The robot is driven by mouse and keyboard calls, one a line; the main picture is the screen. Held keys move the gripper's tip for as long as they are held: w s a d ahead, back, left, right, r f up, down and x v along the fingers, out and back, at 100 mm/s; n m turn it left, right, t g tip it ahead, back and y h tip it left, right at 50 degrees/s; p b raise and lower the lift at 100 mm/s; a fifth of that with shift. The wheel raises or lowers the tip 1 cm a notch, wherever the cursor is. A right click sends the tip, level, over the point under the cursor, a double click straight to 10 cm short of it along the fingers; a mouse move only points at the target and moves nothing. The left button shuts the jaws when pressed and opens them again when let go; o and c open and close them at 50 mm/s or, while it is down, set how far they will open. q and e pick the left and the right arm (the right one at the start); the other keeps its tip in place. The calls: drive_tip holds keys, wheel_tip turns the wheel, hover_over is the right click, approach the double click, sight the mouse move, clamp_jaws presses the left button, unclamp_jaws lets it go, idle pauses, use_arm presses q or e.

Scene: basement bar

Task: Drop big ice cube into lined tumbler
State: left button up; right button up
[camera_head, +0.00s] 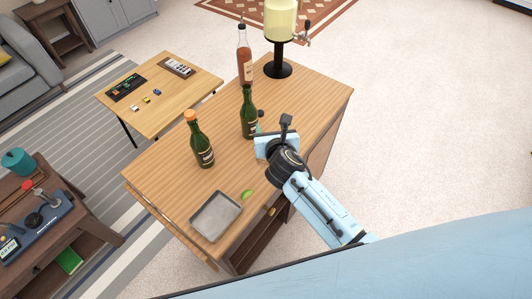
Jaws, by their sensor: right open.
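My right gripper (274,132) is over the right side of the wooden bar cabinet, its arm coming in from the lower right. It is open. I cannot tell whether anything stands between or under its fingers, as its light-blue body hides that part of the top. I cannot make out a big ice cube or a lined tumbler. A small dark and teal bit shows just behind the gripper, too small to identify. A shallow metal tray (216,216) lies at the near end of the cabinet top and looks empty. My left gripper is out of view.
The cabinet top (165,175) also holds a green bottle with an orange cap (201,142), another green bottle (248,115) close to the gripper, an amber bottle (244,58), a yellow drink dispenser (280,20) and a green lime piece (247,195). A low game table (190,85) stands behind.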

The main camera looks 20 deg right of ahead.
drive_tip(key=p+v, duration=0.1)
drive_tip(key=v, duration=1.2)
drive_tip(key=shift+s, duration=0.2)
drive_tip(key=s+d+f+m+g+b, duration=0.2)
drive_tip(key=s+f+m, duration=0.2)
drive_tip(key=f, duration=0.7)
drive_tip(key=s+d+f+m+g+y+b, duration=0.1)
drive_tip(key=s+f+m+g+b, duration=0.25)
drive_tip(key=f, duration=0.85)
drive_tip(key=s+d+f+m+g+b, duration=0.15)
drive_tip(key=s+f+m, duration=0.35)
drive_tip(key=f, duration=0.6)
drive_tip(key=s+d+f+m+g+b, duration=0.2)
drive_tip(key=s+d+f+m, duration=0.1)
drive_tip(key=s+f+m, duration=0.6)
drive_tip(key=s+d+f+m+g+b, duration=0.3)
drive_tip(key=s+f+m, duration=0.7)
drive_tip(key=s, duration=0.5)
drive_tip(key=shift+s+d+m+y, duration=0.25)
drive_tip(key=shift+s+m+y, duration=0.05)
drive_tip(key=shift+s+m, duration=0.05)
